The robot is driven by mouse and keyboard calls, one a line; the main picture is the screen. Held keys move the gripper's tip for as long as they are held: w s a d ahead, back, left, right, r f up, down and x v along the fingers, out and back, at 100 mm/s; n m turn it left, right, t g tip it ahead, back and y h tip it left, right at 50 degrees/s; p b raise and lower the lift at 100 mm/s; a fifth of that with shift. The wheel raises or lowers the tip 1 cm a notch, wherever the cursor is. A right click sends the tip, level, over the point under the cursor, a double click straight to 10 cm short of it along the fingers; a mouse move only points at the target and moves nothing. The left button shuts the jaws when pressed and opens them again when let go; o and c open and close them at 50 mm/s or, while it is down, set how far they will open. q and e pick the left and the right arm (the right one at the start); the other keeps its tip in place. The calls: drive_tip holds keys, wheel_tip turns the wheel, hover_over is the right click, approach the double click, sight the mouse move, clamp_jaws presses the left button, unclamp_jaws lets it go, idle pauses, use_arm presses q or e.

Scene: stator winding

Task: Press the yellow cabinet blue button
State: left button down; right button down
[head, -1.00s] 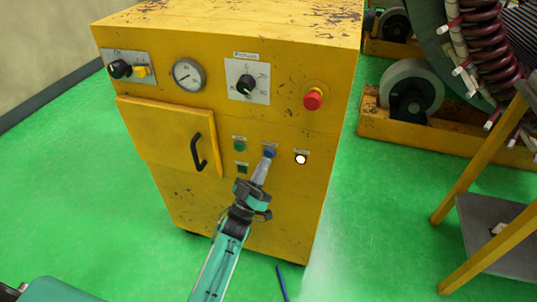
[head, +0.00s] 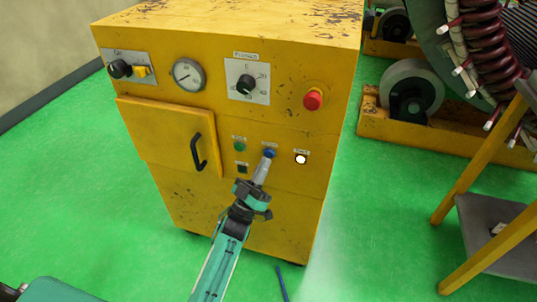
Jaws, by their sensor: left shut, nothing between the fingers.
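The yellow cabinet (head: 290,210) stands in front of me, with its control face toward me. The blue button (head: 270,153) is on its lower panel, between a green button (head: 240,146) and a lit white button (head: 301,159). My left gripper (head: 264,164) is shut and empty. Its tip points up at the blue button and overlaps its lower edge in the picture; I cannot tell whether they touch. My right gripper is not in view.
A red knob (head: 313,99), a dial gauge (head: 188,75) and rotary switches sit higher on the cabinet. A door handle (head: 198,152) sticks out left of my gripper. A yellow-framed stand (head: 490,200) is at the right. Green floor (head: 380,220) between is clear.

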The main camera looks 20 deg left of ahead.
use_arm(q)
drive_tip(key=shift+w, duration=0.1)
drive_tip(key=shift+w, duration=0.35)
drive_tip(key=shift+w, duration=0.4)
idle(0.6)
drive_tip(key=shift+s, duration=0.8)
drive_tip(key=shift+s+p, duration=0.1)
drive_tip(key=shift+p, duration=0.25)
drive_tip(key=s+p, duration=0.2)
drive_tip(key=s, duration=0.3)
